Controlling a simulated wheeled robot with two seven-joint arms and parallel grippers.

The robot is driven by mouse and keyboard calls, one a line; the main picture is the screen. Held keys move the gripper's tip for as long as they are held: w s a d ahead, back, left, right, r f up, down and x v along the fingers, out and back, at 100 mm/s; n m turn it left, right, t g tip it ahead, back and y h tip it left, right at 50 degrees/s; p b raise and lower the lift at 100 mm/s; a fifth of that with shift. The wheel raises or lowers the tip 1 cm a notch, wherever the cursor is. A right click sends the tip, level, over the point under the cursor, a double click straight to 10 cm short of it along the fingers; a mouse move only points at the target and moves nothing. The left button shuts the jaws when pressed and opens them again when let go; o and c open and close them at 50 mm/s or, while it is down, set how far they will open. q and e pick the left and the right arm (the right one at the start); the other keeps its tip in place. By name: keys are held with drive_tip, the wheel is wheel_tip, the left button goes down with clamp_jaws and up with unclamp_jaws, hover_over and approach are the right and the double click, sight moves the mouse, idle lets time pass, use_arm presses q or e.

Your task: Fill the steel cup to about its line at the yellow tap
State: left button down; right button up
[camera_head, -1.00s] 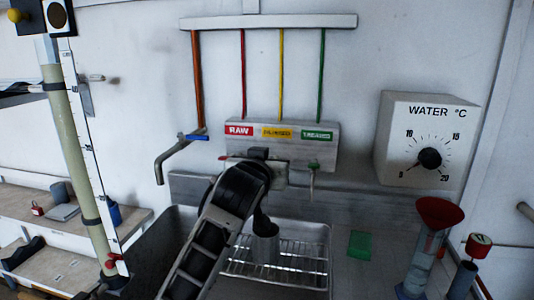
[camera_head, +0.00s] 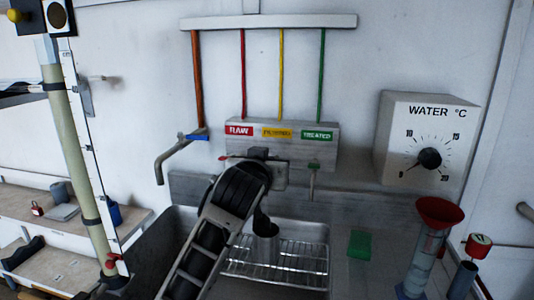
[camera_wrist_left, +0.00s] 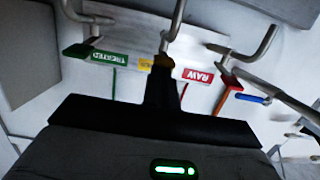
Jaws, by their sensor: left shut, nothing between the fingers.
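My left gripper (camera_head: 259,153) is raised in front of the tap panel and hides most of the yellow tap under the yellow label (camera_head: 277,132). In the left wrist view its fingers (camera_wrist_left: 163,66) are shut and empty, with their tips at the yellow tap's lever (camera_wrist_left: 163,61). I cannot tell whether they touch. My right gripper is out of view.
The red lever (camera_head: 230,157) and the green-labelled tap (camera_head: 314,168) flank the gripper closely. A blue-handled spout (camera_head: 180,145) is at left. The wire rack (camera_head: 292,262) is otherwise bare. A green pad (camera_head: 360,244) and red funnel (camera_head: 440,211) are at right.

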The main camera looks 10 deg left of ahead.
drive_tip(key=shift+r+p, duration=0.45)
drive_tip(key=shift+p, duration=0.1)
use_arm(q)
wheel_tip(320, 180, up, 5)
drive_tip(key=p, duration=0.5)
use_arm(e)
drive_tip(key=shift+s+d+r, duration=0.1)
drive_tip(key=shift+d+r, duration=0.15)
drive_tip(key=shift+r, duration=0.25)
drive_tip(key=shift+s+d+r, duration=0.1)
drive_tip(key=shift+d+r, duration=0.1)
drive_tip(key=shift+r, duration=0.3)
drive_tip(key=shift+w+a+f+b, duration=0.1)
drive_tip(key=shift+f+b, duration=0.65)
drive_tip(key=shift+b, duration=0.4)
use_arm(q)
drive_tip(key=s+r, duration=0.1)
drive_tip(key=s, duration=0.8)
drive_tip(key=shift+s+r+b, duration=0.25)
drive_tip(key=shift+r+b, duration=0.15)
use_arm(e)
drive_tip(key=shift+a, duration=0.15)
use_arm(q)
drive_tip(key=shift+d, duration=0.1)
